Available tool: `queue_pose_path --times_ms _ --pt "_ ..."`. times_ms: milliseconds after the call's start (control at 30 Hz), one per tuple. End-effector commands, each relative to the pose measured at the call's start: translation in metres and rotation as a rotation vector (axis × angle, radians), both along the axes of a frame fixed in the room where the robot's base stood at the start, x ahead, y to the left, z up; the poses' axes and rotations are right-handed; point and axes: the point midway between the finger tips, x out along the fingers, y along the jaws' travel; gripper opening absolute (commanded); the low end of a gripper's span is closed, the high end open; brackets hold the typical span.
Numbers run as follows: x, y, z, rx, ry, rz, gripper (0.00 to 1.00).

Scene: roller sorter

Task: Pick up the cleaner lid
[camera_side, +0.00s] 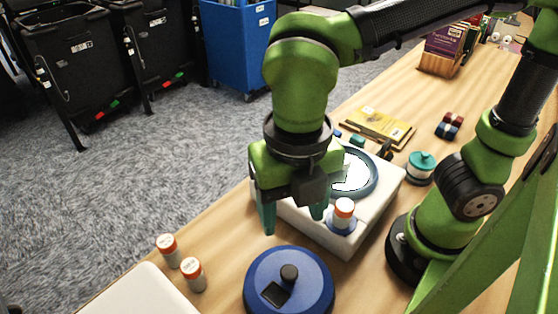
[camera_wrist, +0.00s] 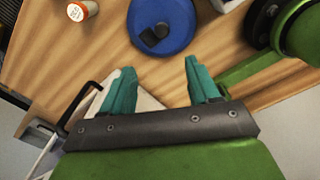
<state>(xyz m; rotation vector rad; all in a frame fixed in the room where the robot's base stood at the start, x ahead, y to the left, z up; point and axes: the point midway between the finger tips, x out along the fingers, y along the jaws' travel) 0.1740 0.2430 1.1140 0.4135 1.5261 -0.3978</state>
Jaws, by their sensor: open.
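The cleaner lid (camera_side: 310,275) is a blue disc with a black round knob and a dark square on top. It lies flat on the table, at the front centre of the side view. It also shows at the top of the wrist view (camera_wrist: 180,35), partly cut off. My gripper (camera_side: 293,216) is open and empty, its teal fingers pointing down above the table, behind the lid and apart from it. In the wrist view the open fingertips (camera_wrist: 161,67) sit below the lid. The white cleaner (camera_side: 335,242) stands behind, with a grey-blue ring around its round opening, partly hidden by my gripper.
An orange-capped vial (camera_side: 343,212) stands in a blue holder on the cleaner. Two more vials (camera_side: 167,249) (camera_side: 192,273) stand left of the lid, near a white surface (camera_side: 140,294). A teal-lidded jar (camera_side: 420,167) and yellow book (camera_side: 375,126) are farther back.

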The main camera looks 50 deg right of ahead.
Motion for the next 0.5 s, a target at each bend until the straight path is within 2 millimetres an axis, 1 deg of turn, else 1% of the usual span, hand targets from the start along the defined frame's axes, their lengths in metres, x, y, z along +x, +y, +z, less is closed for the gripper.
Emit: queue_pose_path --times_ms 33,133,233,367,500 --pt "0.0 -0.001 0.0 -0.006 0.003 0.05 0.6" --pt "-0.001 -0.003 -0.001 -0.011 0.008 0.113 0.6" --pt "-0.002 -0.003 -0.011 -0.013 0.011 0.131 0.6" --pt "-0.002 -0.003 -0.037 -0.014 0.013 0.13 0.6" --pt "-0.002 -0.003 -0.069 -0.014 0.014 0.129 0.6"
